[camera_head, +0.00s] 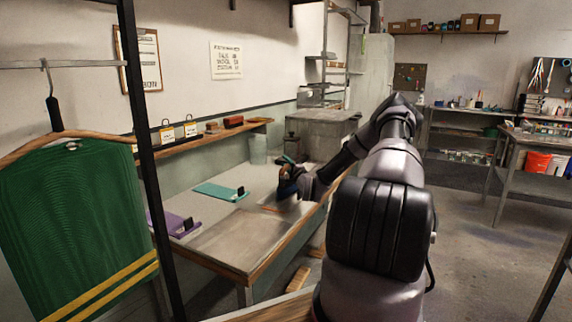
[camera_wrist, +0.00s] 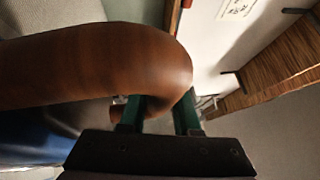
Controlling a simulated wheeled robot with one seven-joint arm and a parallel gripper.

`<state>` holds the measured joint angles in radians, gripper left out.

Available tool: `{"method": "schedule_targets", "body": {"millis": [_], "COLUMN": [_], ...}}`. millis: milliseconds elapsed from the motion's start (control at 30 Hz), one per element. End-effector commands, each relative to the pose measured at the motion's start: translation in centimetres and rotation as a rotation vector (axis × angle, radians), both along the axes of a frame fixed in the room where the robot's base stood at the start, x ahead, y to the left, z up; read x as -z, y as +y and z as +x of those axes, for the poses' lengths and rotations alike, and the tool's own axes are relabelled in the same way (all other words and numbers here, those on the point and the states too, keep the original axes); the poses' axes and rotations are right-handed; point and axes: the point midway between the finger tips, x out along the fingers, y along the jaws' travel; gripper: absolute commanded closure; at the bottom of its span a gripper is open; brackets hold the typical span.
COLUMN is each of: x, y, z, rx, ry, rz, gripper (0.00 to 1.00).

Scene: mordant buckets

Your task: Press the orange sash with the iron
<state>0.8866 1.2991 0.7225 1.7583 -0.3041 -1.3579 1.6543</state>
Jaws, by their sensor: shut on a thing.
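My gripper (camera_head: 290,172) is over the right part of the work table, shut on the iron (camera_head: 287,188). In the wrist view, the iron's thick brown curved handle (camera_wrist: 110,65) passes by the green fingers of my gripper (camera_wrist: 160,115); its dark blue body (camera_wrist: 40,145) shows at lower left. An orange-brown patch (camera_head: 272,209) lies on the table just below the iron; it may be the orange sash, mostly hidden by the iron and my arm. I cannot tell whether the iron touches it.
A teal folded cloth (camera_head: 218,191) and a purple one (camera_head: 170,224), each with a black tag, lie on the table (camera_head: 225,243). The table's front middle is bare. A wall shelf (camera_head: 205,139) runs behind. A green striped garment (camera_head: 75,225) hangs at left beside a black post (camera_head: 148,150).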

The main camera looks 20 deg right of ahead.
Motion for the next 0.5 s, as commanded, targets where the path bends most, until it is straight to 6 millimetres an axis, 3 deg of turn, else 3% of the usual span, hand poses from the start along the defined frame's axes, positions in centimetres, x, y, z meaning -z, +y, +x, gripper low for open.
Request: {"method": "schedule_targets", "body": {"millis": [500], "x": [0.45], "y": [0.01], "z": [0.06], "rx": [0.000], "ry": [-0.004], "rz": [-0.001], "gripper": [1.00]}}
